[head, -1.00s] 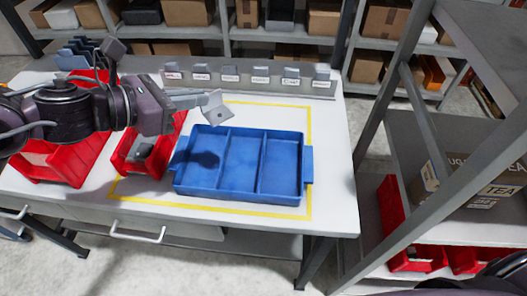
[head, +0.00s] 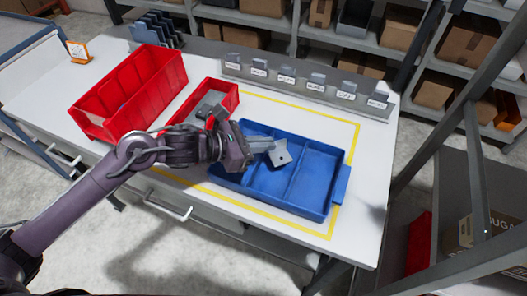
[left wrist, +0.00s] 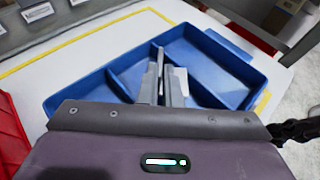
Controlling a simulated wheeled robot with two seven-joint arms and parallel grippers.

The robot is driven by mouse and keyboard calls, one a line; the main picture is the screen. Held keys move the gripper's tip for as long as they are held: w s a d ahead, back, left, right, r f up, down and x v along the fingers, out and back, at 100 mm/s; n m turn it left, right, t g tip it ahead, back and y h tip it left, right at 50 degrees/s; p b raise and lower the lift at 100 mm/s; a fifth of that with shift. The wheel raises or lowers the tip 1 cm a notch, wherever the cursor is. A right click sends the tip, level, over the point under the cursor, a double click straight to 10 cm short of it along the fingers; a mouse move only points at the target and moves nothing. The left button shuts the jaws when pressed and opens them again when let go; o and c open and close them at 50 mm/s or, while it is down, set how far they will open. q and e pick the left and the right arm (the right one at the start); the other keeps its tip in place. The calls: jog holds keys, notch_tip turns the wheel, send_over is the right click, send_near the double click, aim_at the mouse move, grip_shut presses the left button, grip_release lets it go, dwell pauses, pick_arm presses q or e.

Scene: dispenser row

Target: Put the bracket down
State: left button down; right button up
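A grey metal bracket (head: 280,154) with a small hole shows at the tip of my left gripper (head: 262,147) in the head view. The left gripper is shut on it, above the left and middle part of the blue tray (head: 341,185). In the left wrist view, the gripper fingers (left wrist: 165,85) point at the tray (left wrist: 85,92), with the bracket (left wrist: 158,62) between them, seen nearly edge-on. The tray has three compartments. I cannot tell whether the bracket touches the tray. My right gripper is not in view.
A small red bin (head: 228,97) with grey parts stands left of the tray, and a larger red bin (head: 130,85) farther left. A labelled dispenser row (head: 305,85) runs along the back. Yellow tape (head: 350,130) outlines the tray area. Bare table lies right of the tape.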

pick_arm(q)
jog(key=shift+f, duration=0.4)
notch_tip(320, 180, down, 4)
jog(key=shift+r+p, duration=0.15)
jog(key=shift+p, duration=0.3)
jog(key=shift+f+b, duration=0.25)
jog(key=shift+b, duration=0.15)
jog(key=c, duration=1.6)
grip_release()
jog(key=shift+r, duration=0.15)
